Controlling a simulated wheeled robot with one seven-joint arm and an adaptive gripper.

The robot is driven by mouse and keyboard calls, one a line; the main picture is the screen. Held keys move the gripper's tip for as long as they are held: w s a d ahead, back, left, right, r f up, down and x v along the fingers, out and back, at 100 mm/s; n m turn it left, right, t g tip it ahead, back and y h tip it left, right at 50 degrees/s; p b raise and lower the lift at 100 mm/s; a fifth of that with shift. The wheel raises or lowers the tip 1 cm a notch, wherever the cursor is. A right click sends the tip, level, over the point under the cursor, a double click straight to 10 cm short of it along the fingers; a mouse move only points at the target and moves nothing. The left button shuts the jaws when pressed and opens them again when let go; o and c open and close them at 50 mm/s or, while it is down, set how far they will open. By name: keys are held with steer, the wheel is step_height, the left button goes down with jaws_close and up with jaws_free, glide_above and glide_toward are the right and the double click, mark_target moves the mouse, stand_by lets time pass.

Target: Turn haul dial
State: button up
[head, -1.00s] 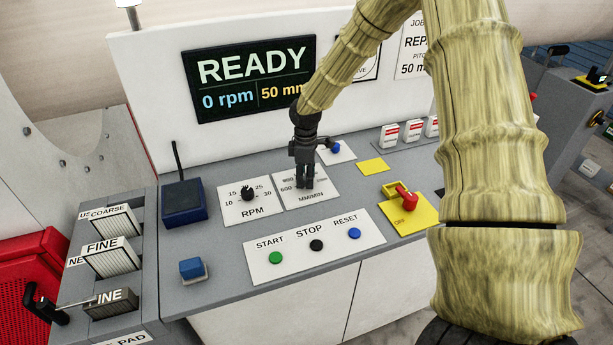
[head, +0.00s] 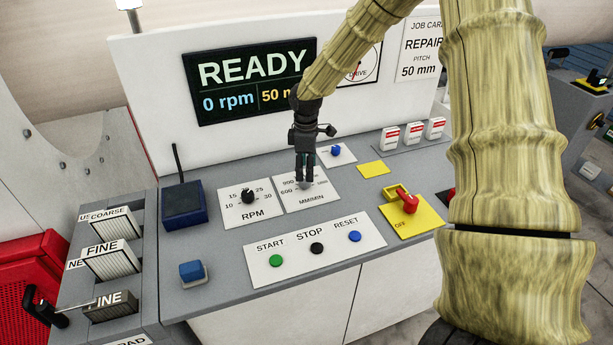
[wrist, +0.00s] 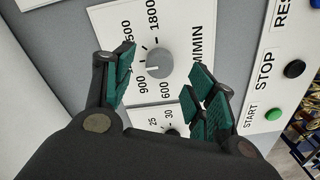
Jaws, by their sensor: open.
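The haul dial is a small round grey knob (wrist: 159,63) on a white plate marked MM/MIN (wrist: 185,30), with numbers such as 600, 900 and 1800 around it. In the head view the plate (head: 322,194) lies right of the RPM plate, and the fingers partly cover the knob. My gripper (head: 305,181) points down over this plate. In the wrist view my gripper (wrist: 163,62) is open, with one green-padded finger on each side of the knob. The pads appear apart from the knob. I cannot tell its exact setting.
The black RPM knob (head: 248,197) sits close on the left. START (head: 276,261), STOP (head: 316,248) and RESET (head: 354,236) buttons are in front. A red switch (head: 406,201) on a yellow plate is to the right. The screen (head: 250,80) reads READY, 0 rpm.

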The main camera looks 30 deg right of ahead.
step_height(320, 180, up, 7)
stand_by(0.3)
steer(key=shift+d, duration=0.1)
stand_by(0.4)
